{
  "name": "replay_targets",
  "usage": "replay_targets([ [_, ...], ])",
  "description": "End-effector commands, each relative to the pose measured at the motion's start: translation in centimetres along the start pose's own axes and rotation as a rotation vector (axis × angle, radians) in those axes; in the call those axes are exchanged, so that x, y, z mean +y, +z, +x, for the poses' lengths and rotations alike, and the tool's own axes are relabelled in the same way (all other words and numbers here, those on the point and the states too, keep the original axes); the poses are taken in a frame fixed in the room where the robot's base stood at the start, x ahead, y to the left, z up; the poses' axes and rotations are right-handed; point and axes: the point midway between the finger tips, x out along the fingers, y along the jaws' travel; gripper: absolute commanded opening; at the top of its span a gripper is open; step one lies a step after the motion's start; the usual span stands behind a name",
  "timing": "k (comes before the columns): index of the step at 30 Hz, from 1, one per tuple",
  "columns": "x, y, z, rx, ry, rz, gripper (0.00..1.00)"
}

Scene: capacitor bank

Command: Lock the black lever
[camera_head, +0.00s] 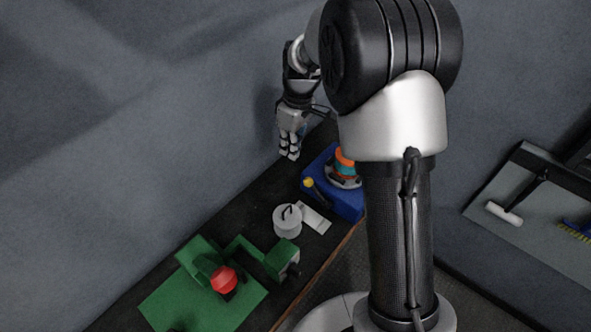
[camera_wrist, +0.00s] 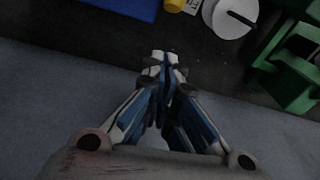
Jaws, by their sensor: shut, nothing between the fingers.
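A pale round cylinder (camera_head: 287,222) stands on the dark bench with a short black lever (camera_head: 287,211) on its top. In the wrist view the cylinder (camera_wrist: 219,18) is cut off by the top edge, and its black lever (camera_wrist: 241,19) lies across the disc. I cannot tell whether the lever is locked. My gripper (camera_head: 290,155) points down near the wall, beyond the cylinder and apart from it. Its fingers (camera_wrist: 164,66) are closed together and empty, over bare dark bench.
A green fixture (camera_head: 200,296) with a red knob (camera_head: 222,280) is nearer. The wall (camera_head: 130,130) runs along the bench's left side.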

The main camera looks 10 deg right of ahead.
Motion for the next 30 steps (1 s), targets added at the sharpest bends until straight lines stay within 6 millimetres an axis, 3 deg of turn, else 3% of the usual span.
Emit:
replay_targets([
  [8, -0.1, 0.1, 1.6, -0.002, -0.002, 0.000, 0.00],
  [21, -0.1, 0.1, 10.7, -0.003, -0.003, 0.001, 0.00],
  [24, 0.0, 1.5, 8.8, 0.002, 0.002, 0.004, 0.00],
  [30, 0.0, 2.9, 7.7, 0.000, 0.001, 0.001, 0.00],
])
